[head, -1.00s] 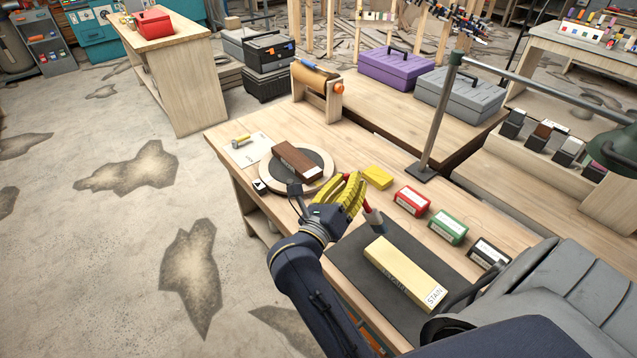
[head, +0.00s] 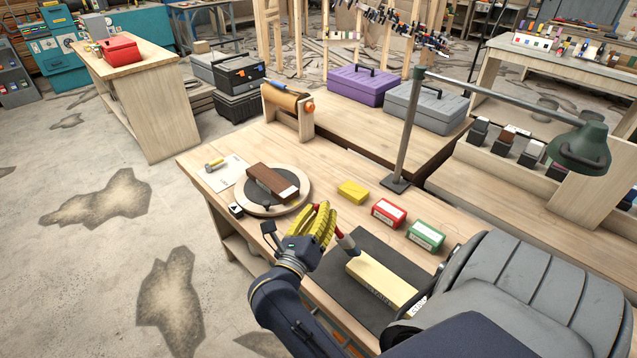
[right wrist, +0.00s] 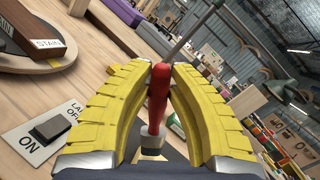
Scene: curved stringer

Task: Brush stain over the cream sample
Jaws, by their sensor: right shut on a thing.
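The cream sample (head: 382,281) is a long pale block lying on a dark mat (head: 335,275) on the workbench; its near right end is partly hidden by a grey ribbed shape. My right gripper (head: 322,222), with yellow ribbed fingers, is shut on a brush (head: 345,241) with a red handle. The handle also shows between the fingers in the right wrist view (right wrist: 158,95). The brush tip points down at the sample's far left end; I cannot tell whether it touches. My left gripper is not in view.
A brown block (head: 268,182) lies on a round turntable (head: 303,195) left of the gripper. Yellow (head: 352,192), red (head: 388,213) and green (head: 426,235) blocks line the bench behind the mat. A lamp post (head: 408,140) stands behind them. The grey ribbed shape (head: 530,290) covers the lower right.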

